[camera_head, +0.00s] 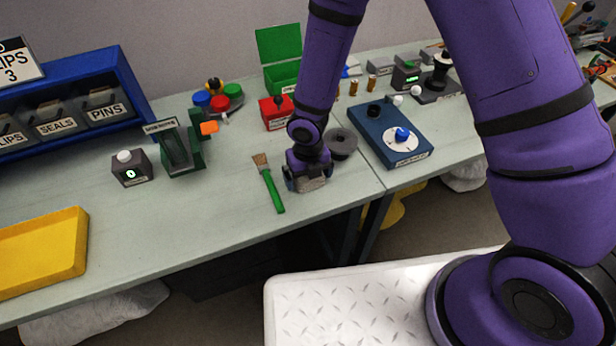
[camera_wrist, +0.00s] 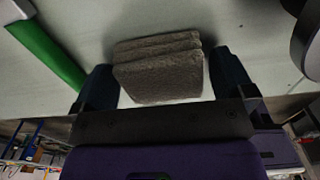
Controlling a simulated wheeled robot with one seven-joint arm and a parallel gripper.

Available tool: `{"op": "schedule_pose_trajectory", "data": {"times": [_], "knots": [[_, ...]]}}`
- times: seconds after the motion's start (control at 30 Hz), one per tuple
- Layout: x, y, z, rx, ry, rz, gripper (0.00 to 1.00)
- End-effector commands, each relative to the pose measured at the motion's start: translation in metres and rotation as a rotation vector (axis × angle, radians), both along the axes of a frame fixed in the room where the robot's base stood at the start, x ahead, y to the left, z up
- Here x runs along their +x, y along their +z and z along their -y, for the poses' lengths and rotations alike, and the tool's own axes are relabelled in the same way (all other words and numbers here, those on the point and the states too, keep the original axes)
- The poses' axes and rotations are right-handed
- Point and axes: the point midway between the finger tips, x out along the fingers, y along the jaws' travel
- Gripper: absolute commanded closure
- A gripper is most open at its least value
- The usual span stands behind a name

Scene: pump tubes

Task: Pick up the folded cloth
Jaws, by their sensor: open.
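The folded cloth (camera_wrist: 158,72) is a grey-brown, layered block lying on the pale bench top. In the wrist view it sits between the two dark fingers of my gripper (camera_wrist: 164,80), which is open.
A green-handled brush (camera_head: 271,188) lies just left of my gripper, and a grey round part (camera_head: 342,143) stands just behind it to the right. A blue box with a dial (camera_head: 392,134) is farther right.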

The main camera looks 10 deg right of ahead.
Motion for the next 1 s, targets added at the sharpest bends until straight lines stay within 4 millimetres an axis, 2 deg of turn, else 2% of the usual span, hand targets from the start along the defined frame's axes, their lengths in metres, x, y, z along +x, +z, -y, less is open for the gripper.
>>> {"op": "schedule_pose_trajectory", "data": {"times": [0.23,0.4,0.5,1.0], "knots": [[0.0,-0.0015,0.0,0.0,0.0,0.0,0.0],[0.0,-0.0014,0.0,0.0,0.0,0.0,0.39],[0.0001,-0.0013,0.0,0.0,0.0,0.0,0.47],[-0.0048,0.0076,-0.0069,0.0,-0.001,0.0,0.48]]}}
